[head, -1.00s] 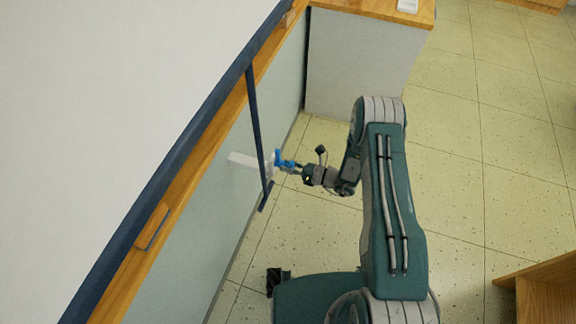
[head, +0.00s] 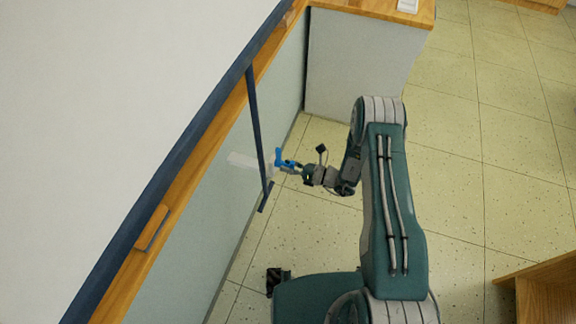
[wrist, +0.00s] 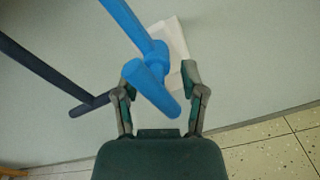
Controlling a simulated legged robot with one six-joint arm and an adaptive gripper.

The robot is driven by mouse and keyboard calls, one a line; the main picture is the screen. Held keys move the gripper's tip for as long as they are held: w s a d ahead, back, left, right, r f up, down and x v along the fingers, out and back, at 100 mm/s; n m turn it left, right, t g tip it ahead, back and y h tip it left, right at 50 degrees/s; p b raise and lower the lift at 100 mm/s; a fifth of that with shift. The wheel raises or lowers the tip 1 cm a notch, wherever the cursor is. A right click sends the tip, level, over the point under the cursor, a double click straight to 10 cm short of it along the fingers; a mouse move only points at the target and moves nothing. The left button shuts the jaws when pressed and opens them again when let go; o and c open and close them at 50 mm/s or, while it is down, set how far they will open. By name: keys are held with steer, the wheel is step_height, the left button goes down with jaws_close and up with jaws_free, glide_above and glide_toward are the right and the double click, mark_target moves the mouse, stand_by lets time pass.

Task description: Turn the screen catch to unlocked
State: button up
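The screen catch is a bright blue handle (wrist: 156,84) with a long bar reaching to the upper left in the wrist view. A pale plate (wrist: 175,37) sits behind it on the grey panel. In the head view the blue catch (head: 279,158) shows beside the dark post, at the end of my arm. My gripper (wrist: 160,73) has its fingers apart, one on each side of the blue handle. The left finger is close to the handle; whether it touches cannot be told. A gap shows at the right finger.
A dark blue post (head: 256,125) with a foot (head: 266,197) stands close to the catch. A wood-edged counter (head: 185,150) with a grey front runs along the left. A cabinet (head: 360,65) stands at the back. The tiled floor (head: 480,190) to the right is mostly clear.

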steer(key=v, duration=1.2)
stand_by(0.3)
steer(key=s+a+r+n+g+h, duration=0.2)
steer(key=s+r+n+g+h, duration=0.15)
steer(key=r+n, duration=0.6)
steer(key=s+a+r+n+g+h, duration=0.15)
steer(key=r+n+g, duration=0.35)
steer(key=r, duration=0.9)
steer(key=s+d+r+n+t+h, duration=0.3)
steer(key=s+r+n+h, duration=0.3)
steer(key=s+r, duration=0.2)
steer(key=s+d+r+n+t+h, duration=0.4)
steer(key=s+r+n, duration=0.3)
steer(key=s+r, duration=0.2)
steer(key=shift+r+t+h, duration=0.3)
steer(key=shift+t+h, duration=0.25)
steer(key=shift+h, duration=0.35)
